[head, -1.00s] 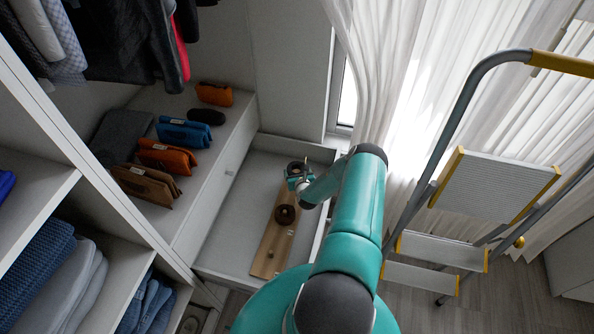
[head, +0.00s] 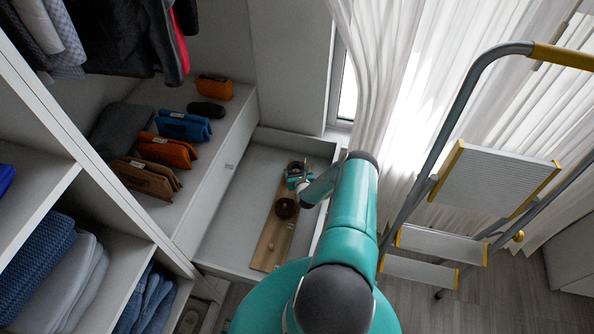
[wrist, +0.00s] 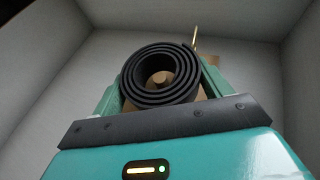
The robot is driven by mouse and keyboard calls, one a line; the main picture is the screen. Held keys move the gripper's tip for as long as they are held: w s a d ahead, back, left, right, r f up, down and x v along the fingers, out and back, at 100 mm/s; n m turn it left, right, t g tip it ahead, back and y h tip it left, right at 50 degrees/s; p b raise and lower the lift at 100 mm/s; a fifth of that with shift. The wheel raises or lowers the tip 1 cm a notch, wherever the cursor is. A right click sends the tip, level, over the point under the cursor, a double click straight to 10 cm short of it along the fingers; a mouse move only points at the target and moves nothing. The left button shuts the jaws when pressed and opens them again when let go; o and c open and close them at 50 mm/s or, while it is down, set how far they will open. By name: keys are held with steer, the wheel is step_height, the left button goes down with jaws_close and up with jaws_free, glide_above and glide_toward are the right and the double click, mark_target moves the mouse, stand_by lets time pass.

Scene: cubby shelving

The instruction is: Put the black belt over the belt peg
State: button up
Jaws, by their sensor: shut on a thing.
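My gripper (head: 298,180) reaches down into an open drawer over a wooden board (head: 268,252). It is shut on the black belt (wrist: 135,85), a coil held between the green fingers in the wrist view. Through the coil's opening a round wooden peg end (wrist: 161,78) shows. I cannot tell whether the coil is around this peg or still above it. In the head view the held belt is small and partly hidden by my gripper. A dark brown coiled belt (head: 286,207) sits on the board just nearer than my gripper.
The drawer's walls (head: 325,148) surround the board closely on the right. A shelf with several folded wallets or pouches (head: 168,150) stands left of it. A step ladder (head: 495,178) and white curtains (head: 400,80) are on the right. A thin brass hook (wrist: 194,35) rises behind the held belt.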

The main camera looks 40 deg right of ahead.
steer(key=shift+f, duration=1)
steer(key=o, duration=1.1)
steer(key=shift+f, duration=0.1)
